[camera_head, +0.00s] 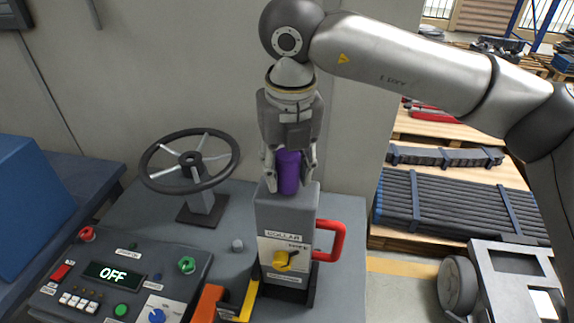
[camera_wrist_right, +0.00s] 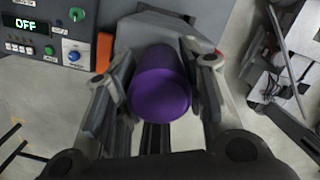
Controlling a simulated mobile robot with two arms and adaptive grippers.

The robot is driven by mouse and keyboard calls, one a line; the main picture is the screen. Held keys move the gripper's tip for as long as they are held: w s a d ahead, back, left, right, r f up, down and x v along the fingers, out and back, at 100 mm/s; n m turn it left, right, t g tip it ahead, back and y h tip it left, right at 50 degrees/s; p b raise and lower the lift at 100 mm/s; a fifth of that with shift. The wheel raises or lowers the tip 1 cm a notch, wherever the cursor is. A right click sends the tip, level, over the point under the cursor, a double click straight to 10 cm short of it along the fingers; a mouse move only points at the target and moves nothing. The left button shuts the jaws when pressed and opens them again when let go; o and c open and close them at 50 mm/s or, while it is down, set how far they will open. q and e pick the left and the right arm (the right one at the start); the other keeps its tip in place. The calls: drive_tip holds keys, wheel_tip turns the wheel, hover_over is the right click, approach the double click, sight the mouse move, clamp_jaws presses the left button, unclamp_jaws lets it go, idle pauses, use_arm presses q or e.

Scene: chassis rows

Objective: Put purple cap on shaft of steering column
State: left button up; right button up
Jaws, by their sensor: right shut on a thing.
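The purple cap (camera_head: 288,172) is upright between the fingers of my right gripper (camera_head: 290,168), which is shut on it. The cap is at the top of a grey box-shaped column (camera_head: 287,212) labelled "COLLAR". I cannot tell whether the cap touches the column's top or sits just above it. In the right wrist view the cap (camera_wrist_right: 160,92) fills the space between the two fingers (camera_wrist_right: 160,95). A steering wheel (camera_head: 190,160) on a grey post stands to the left, with its hub in the middle. No separate shaft shows under the cap. My left gripper is not in view.
A control panel (camera_head: 125,285) with an "OFF" display is at the front left. A red handle (camera_head: 329,240) sticks out from the column's right side. Orange and yellow parts (camera_head: 208,304) stand in front. A wall is close behind.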

drive_tip(key=shift+f+b, duration=0.4)
drive_tip(key=shift+f, duration=0.1)
drive_tip(key=o, duration=1)
drive_tip(key=shift+r, duration=0.15)
drive_tip(key=r, duration=0.4)
drive_tip(key=s+r, duration=0.1)
drive_tip(key=r, duration=0.7)
drive_tip(key=shift+s+d, duration=0.15)
drive_tip(key=shift+s, duration=0.05)
drive_tip(key=shift+f, duration=0.1)
